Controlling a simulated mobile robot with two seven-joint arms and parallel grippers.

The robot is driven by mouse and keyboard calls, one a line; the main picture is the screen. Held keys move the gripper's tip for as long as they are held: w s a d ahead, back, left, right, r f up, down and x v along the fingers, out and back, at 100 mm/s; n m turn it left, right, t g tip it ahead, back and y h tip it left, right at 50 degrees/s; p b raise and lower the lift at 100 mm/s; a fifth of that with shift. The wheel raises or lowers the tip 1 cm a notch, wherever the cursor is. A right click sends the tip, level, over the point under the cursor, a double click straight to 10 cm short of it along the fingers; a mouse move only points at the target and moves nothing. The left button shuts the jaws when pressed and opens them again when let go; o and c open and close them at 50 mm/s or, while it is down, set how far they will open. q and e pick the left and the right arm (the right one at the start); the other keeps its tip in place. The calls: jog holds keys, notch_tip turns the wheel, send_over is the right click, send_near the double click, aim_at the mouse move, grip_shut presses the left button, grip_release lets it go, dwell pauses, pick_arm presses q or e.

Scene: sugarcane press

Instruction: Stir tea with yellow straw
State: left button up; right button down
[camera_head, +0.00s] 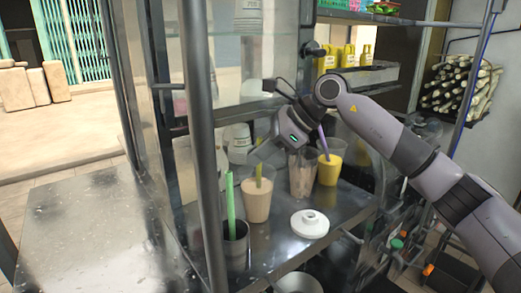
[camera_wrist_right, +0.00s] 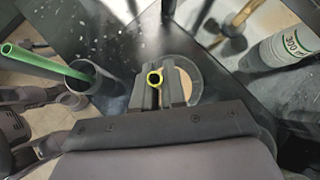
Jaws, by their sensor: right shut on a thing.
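A clear cup of milky tea (camera_head: 257,206) stands on the metal counter, with a yellow straw (camera_head: 259,176) upright in it. My right gripper (camera_head: 262,156) reaches in from the right above this cup. Part of the tea (camera_wrist_right: 189,82) shows behind the fingers. The straw's lower end is hidden in the tea. My left gripper is not in view.
A metal cup (camera_head: 236,250) with a green straw (camera_head: 230,205) stands at the front left. A brownish cup (camera_head: 302,182) and a yellow drink (camera_head: 329,172) with a purple straw stand to the right. A white lid (camera_head: 310,224) lies in front. A metal post (camera_head: 203,150) rises at the left.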

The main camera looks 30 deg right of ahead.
jog(key=shift+a, duration=0.2)
jog(key=shift+s+r+p, duration=0.15)
jog(key=shift+r+p, duration=0.45)
jog(key=shift+r, duration=0.15)
jog(key=shift+s+r+p, duration=0.1)
jog(key=shift+r+p, duration=0.45)
jog(key=shift+r, duration=0.2)
notch_tip(320, 180, up, 10)
jog(key=s, duration=0.1)
jog(key=shift+s+a+f+p, duration=0.2)
jog(key=shift+a+p, duration=0.15)
notch_tip(320, 180, up, 5)
send_over(260, 139)
jog(key=s, duration=0.1)
jog(key=shift+s+a, duration=0.1)
jog(key=shift+a, duration=0.35)
dwell(0.9)
